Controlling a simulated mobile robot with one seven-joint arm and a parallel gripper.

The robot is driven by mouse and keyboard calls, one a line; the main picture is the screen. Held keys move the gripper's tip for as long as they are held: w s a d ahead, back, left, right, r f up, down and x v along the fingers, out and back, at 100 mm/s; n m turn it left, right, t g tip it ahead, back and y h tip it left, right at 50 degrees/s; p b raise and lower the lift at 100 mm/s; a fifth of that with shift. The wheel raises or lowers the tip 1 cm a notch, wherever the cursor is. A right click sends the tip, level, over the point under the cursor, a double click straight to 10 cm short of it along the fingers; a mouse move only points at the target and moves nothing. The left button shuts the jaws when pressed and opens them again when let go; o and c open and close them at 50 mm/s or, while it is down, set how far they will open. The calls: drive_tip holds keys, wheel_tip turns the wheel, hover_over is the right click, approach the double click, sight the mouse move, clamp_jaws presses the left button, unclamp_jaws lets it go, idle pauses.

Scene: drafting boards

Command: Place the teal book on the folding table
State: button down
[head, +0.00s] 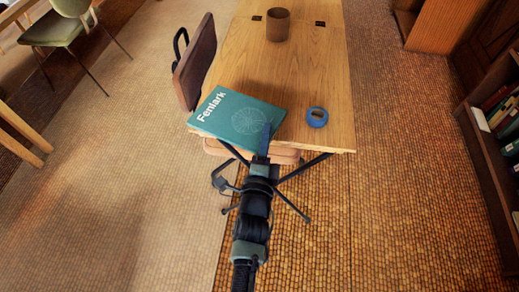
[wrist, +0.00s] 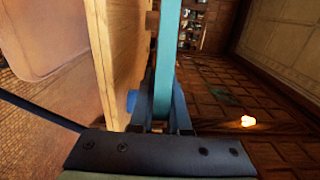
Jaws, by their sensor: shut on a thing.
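The teal book (head: 232,116), titled "Fenlark", lies flat, cover up, over the near left part of the wooden folding table (head: 300,60). Its left corner reaches past the table's left edge. My gripper (head: 266,142) is shut on the book's near edge. In the wrist view the book (wrist: 167,60) is a thin teal strip between the fingers (wrist: 163,110). There it runs roughly parallel to the tabletop (wrist: 118,50), with a narrow gap between them. The tabletop under the book is hidden in the head view.
A blue tape roll (head: 317,117) sits on the table just right of the book. A brown cup (head: 278,25) stands at the far end. A chair (head: 195,62) is against the left side. A bookshelf (head: 490,140) is at right.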

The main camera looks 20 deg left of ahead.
drive_tip(key=shift+f+b, duration=0.85)
drive_tip(key=shift+f, duration=1.9)
drive_tip(key=shift+f, duration=0.2)
drive_tip(key=c, duration=0.9)
unclamp_jaws()
drive_tip(key=p+v, duration=0.1)
drive_tip(key=v, duration=1.1)
drive_tip(key=shift+r, duration=0.15)
